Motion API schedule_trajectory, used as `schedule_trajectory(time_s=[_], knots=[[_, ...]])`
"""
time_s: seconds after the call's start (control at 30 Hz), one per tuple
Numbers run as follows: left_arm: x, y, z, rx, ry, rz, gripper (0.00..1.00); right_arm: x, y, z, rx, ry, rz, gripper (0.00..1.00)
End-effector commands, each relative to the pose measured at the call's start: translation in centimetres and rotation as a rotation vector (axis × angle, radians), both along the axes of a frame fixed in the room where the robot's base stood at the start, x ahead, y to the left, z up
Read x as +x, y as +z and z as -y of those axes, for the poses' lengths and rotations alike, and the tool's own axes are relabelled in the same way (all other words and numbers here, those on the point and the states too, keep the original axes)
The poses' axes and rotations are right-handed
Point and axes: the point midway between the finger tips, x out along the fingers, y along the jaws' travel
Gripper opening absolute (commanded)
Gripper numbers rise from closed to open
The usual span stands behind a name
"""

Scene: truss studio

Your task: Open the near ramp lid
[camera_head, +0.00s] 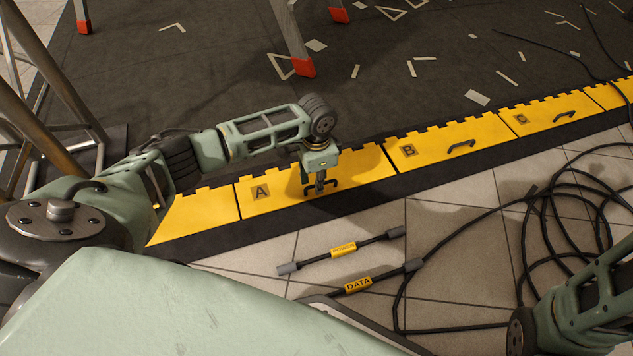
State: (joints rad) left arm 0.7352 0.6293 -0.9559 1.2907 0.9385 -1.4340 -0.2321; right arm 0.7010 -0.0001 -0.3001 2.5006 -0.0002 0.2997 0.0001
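The yellow ramp lid marked A (259,193) is the nearest labelled lid of the cable ramp and lies flat, level with its neighbours. Its dark handle (334,184) sits near the front edge. My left gripper (320,188) points down right at this handle, with the handle's ends showing on both sides of the fingers. The fingers look close together, but I cannot tell whether they grip the bar. My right arm shows at the lower right; its gripper is out of view.
Lids B (430,157) and C (548,119) lie flat to the right. A POWER cable (343,249) and a DATA cable (358,286) lie on the tiles in front. Coiled black cable (563,255) covers the right floor. Red-footed legs (303,67) stand behind.

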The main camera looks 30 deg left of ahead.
Motion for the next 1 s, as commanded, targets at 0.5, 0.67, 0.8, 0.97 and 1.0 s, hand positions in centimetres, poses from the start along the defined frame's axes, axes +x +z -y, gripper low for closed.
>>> schedule_trajectory(time_s=[0.5,0.67,0.8,0.97,1.0], knots=[[-0.01,0.06,0.04,-0.001,0.0,-0.001,0.0,-0.02,0.04,-0.01,-0.001,0.0,0.0,0.4],[-0.04,0.05,0.07,-0.001,0.0,-0.001,0.0,-0.02,0.03,-0.02,-0.001,0.0,0.0,0.4],[-0.06,0.04,0.1,-0.002,0.0,-0.002,0.0,-0.01,0.04,-0.02,-0.001,0.0,0.0,0.4],[-0.08,0.05,0.13,-0.002,0.0,-0.003,0.0,-0.01,0.06,-0.02,-0.001,0.0,0.0,0.4],[-0.08,0.09,0.13,-0.003,0.0,-0.004,0.0,-0.01,0.13,-0.01,-0.001,0.0,0.0,0.4]])
